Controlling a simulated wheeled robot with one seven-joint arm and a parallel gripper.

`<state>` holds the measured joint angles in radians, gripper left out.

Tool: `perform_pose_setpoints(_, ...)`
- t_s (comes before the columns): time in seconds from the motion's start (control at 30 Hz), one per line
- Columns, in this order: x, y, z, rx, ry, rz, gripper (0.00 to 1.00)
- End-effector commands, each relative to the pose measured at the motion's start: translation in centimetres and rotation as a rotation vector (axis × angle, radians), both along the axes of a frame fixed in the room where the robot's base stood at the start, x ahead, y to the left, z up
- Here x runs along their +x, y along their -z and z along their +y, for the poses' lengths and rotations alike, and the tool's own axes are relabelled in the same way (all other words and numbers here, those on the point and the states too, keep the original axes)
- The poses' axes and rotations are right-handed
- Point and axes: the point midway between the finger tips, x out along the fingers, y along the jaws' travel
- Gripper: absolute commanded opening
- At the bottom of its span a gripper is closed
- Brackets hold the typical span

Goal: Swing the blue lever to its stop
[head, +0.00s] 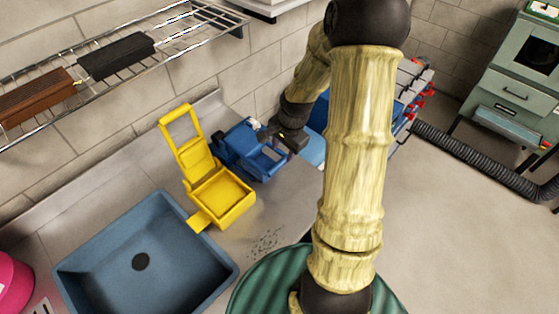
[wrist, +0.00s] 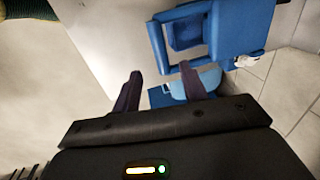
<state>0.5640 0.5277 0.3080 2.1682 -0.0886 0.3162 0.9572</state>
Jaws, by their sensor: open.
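The blue lever (head: 270,168) is an open rectangular loop on a blue boxy unit (head: 236,140), on the counter beside the wall. In the head view the loop reaches out low from the unit's front. In the wrist view the lever's loop (wrist: 157,48) lies just beyond my fingertips, with the unit (wrist: 240,28) at upper right. My gripper (head: 291,140) is beside the unit on its right; in the wrist view its two dark fingers (wrist: 160,72) are apart with nothing between them. The right fingertip overlaps the loop's near side; contact cannot be told.
A yellow unit (head: 228,198) with a raised loop handle stands left of the blue one. A blue-grey basin (head: 212,290) is in front. A wire shelf (head: 185,38) with brushes hangs above. Light-blue and blue parts (wrist: 208,78) lie beyond my fingers.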

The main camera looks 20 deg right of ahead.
Motion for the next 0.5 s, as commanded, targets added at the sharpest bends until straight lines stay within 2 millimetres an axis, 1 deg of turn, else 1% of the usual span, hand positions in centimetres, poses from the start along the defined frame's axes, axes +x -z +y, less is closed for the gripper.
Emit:
perform_pose_setpoints(0.1,0.3,1.8,0.2,0.001,-0.002,0.004,0.43)
perform_pose_setpoints(0.3,0.8,4.7,0.4,0.001,-0.002,0.005,0.43)
perform_pose_setpoints(0.5,1.2,6.9,0.5,0.000,0.000,0.002,0.43)
